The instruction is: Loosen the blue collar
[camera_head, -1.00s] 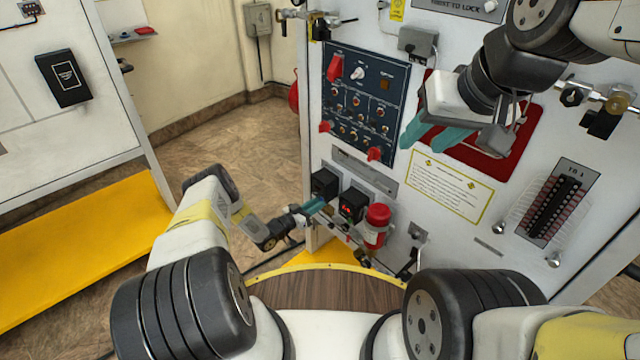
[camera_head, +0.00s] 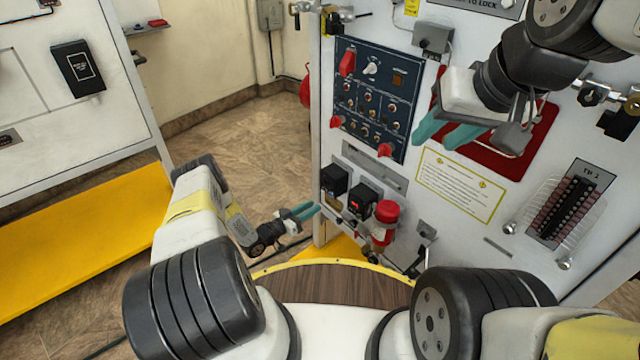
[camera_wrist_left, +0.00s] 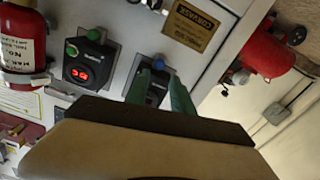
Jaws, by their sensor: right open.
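A small blue round part (camera_wrist_left: 158,62), which looks like the blue collar, sits by a black box in the left wrist view. In the head view my left gripper (camera_head: 303,212) is left of and below the black box (camera_head: 335,180), with a small gap to the panel. The blue part cannot be made out there. My right gripper (camera_head: 447,134) is open and empty in front of the upper panel, near a red plate (camera_head: 510,135).
A black box with a red display (camera_head: 361,200) and a red cylinder (camera_head: 385,222) stand right of the first box. Fittings and a cable (camera_head: 420,245) stick out below. A yellow-edged wooden surface (camera_head: 330,285) lies in front. The floor left of the panel is clear.

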